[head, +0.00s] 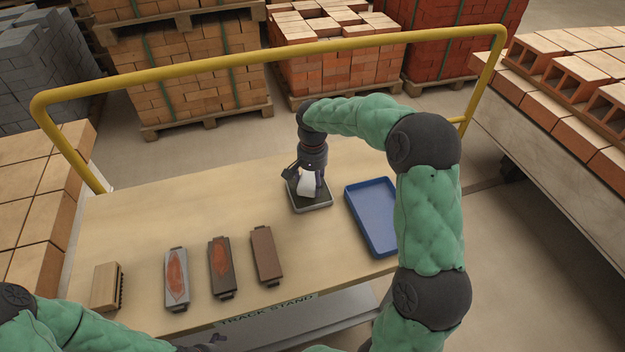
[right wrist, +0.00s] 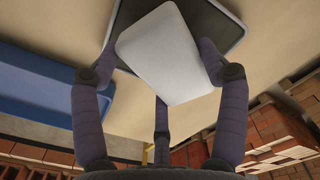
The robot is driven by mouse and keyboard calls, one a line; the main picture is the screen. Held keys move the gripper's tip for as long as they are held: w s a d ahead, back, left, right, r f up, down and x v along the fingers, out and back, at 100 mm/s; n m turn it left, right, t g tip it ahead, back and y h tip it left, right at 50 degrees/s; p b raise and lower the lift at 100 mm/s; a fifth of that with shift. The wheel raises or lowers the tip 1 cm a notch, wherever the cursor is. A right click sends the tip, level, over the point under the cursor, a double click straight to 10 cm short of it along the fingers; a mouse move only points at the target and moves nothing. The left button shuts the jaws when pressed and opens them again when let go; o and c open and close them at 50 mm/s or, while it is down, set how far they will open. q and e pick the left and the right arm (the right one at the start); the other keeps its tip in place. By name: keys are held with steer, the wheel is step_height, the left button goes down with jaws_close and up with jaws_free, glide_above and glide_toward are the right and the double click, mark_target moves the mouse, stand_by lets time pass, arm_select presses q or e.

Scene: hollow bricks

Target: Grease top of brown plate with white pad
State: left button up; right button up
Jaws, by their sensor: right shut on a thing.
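My right gripper (head: 307,182) is shut on the white pad (head: 305,180), at a shallow black tray with a grey rim (head: 311,208). In the right wrist view the pad (right wrist: 170,55) is tilted between the fingers and covers part of the tray (right wrist: 228,22). I cannot tell whether the pad touches the tray. The brown plate (head: 266,255) lies on the table left of and nearer than the tray, with a plain top. My left gripper (head: 213,342) shows only partly at the bottom edge; its jaws are unclear.
Left of the brown plate lie a dark brown plate with a reddish patch (head: 221,268) and a grey plate with a reddish patch (head: 177,280). A wooden brush (head: 106,287) is at far left. A blue tray (head: 374,216) is at right. A yellow rail (head: 270,55) borders the table.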

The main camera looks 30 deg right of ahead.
mark_target(312, 179)
steer(key=shift+r+p, duration=1.95)
steer(key=shift+r, duration=0.6)
